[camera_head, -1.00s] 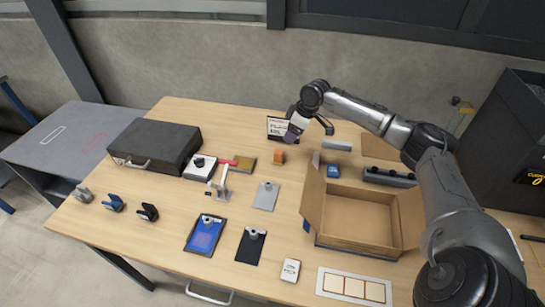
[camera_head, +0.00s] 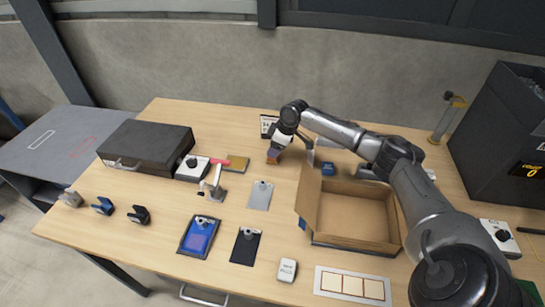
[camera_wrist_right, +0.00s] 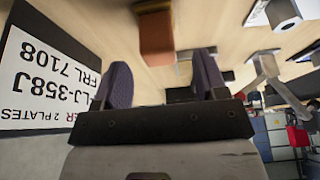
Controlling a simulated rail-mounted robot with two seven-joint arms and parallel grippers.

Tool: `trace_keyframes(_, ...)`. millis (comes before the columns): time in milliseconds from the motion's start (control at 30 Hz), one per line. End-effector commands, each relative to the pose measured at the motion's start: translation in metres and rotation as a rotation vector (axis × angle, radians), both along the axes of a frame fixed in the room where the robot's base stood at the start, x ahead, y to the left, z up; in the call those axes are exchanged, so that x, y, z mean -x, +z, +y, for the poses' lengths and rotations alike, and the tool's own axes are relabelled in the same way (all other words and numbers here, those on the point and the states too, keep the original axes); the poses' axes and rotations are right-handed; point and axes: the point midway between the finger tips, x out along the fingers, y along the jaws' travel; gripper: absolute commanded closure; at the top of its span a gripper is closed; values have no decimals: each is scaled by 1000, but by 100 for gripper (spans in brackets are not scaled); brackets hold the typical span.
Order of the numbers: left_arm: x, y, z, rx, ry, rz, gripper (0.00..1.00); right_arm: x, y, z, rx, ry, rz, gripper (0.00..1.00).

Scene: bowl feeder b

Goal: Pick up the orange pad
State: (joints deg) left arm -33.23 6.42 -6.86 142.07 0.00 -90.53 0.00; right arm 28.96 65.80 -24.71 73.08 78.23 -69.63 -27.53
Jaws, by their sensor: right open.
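The orange pad (camera_head: 272,157) is a small block at the back middle of the table in the head view, partly hidden by my right gripper (camera_head: 277,147). In the right wrist view the orange pad (camera_wrist_right: 156,38) is slightly blurred, just beyond the fingertips and roughly in line with the gap between them. The two dark fingers of my right gripper (camera_wrist_right: 164,75) are apart, with nothing between them. My left gripper is in neither view.
A label sign (camera_head: 268,126) stands behind the pad, and shows close on the left in the wrist view (camera_wrist_right: 45,80). An open cardboard box (camera_head: 355,218) is to the right. A silver stand (camera_head: 215,184) and grey plate (camera_head: 260,195) are nearer the front.

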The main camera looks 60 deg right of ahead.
Motion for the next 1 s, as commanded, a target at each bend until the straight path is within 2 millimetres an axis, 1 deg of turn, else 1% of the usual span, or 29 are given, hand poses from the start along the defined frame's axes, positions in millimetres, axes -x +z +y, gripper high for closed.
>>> trace_keyframes(200,0,-13,0,0,0,0,57,-8,-28,2,-1,-1,2,34)
trace_keyframes(333,0,-17,0,-2,-2,0,57,-13,-41,4,0,-1,0,34)
trace_keyframes(400,0,-17,1,-4,-3,0,57,-15,-44,5,0,-1,1,34)
trace_keyframes(600,0,-16,3,-12,-8,0,57,-15,-44,5,0,0,1,34)
trace_keyframes(667,0,-16,4,-14,-9,0,57,-15,-44,5,0,0,1,39)
trace_keyframes(1000,0,-16,3,-12,-8,0,57,-15,-44,5,0,0,1,71)
